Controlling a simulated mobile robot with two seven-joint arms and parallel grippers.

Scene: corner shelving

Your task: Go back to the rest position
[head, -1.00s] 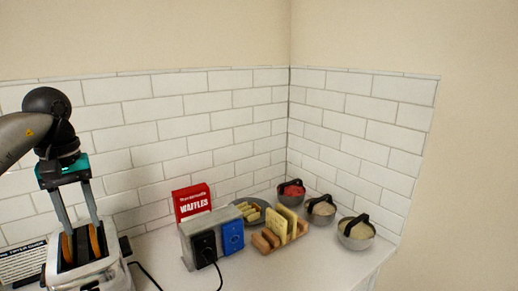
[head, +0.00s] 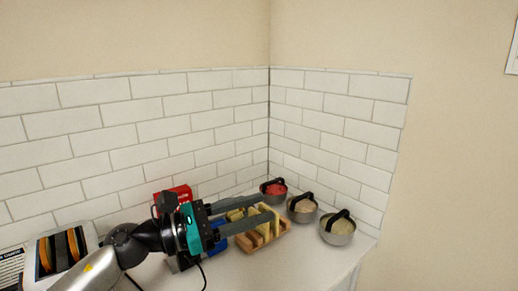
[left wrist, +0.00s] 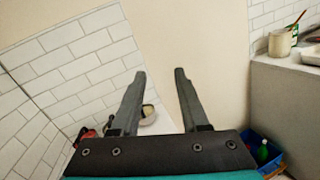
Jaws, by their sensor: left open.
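My left gripper (head: 276,203) is open and empty. It reaches to the right above the counter, in front of the wooden rack of bread slices (head: 262,232), and partly hides it. In the left wrist view its two fingers (left wrist: 160,74) stand apart with nothing between the tips; the wall lies beyond. My right gripper is not in view.
Three handled bowls stand in the corner: one red-filled (head: 273,190), two pale-filled (head: 302,209) (head: 338,229). A red waffle box (head: 180,192) and a blue-fronted appliance (head: 219,243) are partly hidden by my arm. The left wrist view shows another counter (left wrist: 285,95) and a blue crate (left wrist: 268,153).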

